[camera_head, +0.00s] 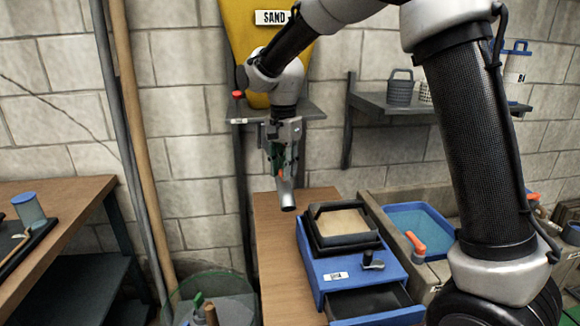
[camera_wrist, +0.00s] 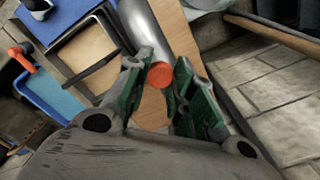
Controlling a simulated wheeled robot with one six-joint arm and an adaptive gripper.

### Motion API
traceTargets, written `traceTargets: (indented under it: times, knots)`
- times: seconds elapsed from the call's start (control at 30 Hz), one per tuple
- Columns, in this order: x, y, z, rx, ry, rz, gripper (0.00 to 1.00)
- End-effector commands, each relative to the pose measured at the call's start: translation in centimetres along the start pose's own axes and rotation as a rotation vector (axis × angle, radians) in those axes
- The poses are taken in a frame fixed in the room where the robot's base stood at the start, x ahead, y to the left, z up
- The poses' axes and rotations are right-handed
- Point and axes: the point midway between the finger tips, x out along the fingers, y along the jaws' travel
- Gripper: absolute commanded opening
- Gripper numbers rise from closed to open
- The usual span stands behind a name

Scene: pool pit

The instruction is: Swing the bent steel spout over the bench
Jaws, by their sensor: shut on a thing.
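The bent steel spout (camera_head: 287,195) hangs below a yellow sand hopper (camera_head: 240,40), its open lower end above the left part of the wooden bench (camera_head: 275,270). My gripper (camera_head: 280,160) is at the spout's upper part and hides much of it. In the wrist view the spout is a pale grey tube (camera_wrist: 143,25) running away from the fingers. A small orange-red end (camera_wrist: 160,75) sits between the green-padded fingers of my gripper (camera_wrist: 160,95), which are shut on it. The bench also shows in the wrist view (camera_wrist: 153,105).
A blue box (camera_head: 335,275) with a black-framed tray and an open drawer stands on the bench. A blue-lined basin (camera_head: 420,225) is to its right. A clear bin (camera_head: 215,295) with tools and leaning poles (camera_head: 135,130) are left. A wall shelf (camera_head: 385,102) holds buckets.

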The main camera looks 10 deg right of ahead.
Motion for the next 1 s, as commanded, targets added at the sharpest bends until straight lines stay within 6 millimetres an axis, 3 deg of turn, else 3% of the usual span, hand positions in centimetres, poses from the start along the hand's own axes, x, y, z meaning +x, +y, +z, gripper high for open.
traceTargets:
  times: [0.4, 0.43, 0.53, 0.87, 1.0]
  knots:
    - [-0.1, -0.2, 0.1, 0.006, 0.001, -0.002, 0.0]
    - [-0.1, -0.2, 0.1, 0.006, 0.001, -0.002, 0.3]
    - [-0.1, -0.1, 0.1, 0.006, 0.001, -0.002, 0.48]
    - [-0.2, -0.1, 0.1, 0.006, 0.001, -0.001, 0.48]
    - [-1.7, -0.2, 0.0, 0.006, 0.001, -0.004, 0.48]
